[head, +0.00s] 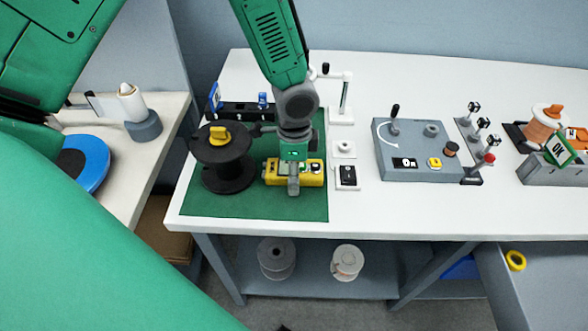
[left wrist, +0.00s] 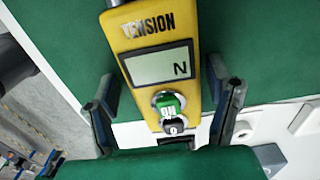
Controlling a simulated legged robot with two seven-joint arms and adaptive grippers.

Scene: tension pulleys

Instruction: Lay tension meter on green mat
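The yellow tension meter (head: 276,172) lies on the green mat (head: 262,207), right of a black spool. In the left wrist view the meter (left wrist: 150,28) shows its "TENSION" label, a grey display with "N" and a green knob. My left gripper (head: 293,183) is over the meter and hides part of it. In the left wrist view, its fingers (left wrist: 165,92) stand on either side of the meter's lower end, with visible gaps between fingers and meter. It looks open. My right gripper is in neither view.
The black spool (head: 223,168) with a yellow knob stands on the mat, close left of the meter. A dark rack (head: 238,109) is behind. A white switch block (head: 346,178) stands just right of the mat, and a grey control panel (head: 395,168) farther right. The mat's front strip is clear.

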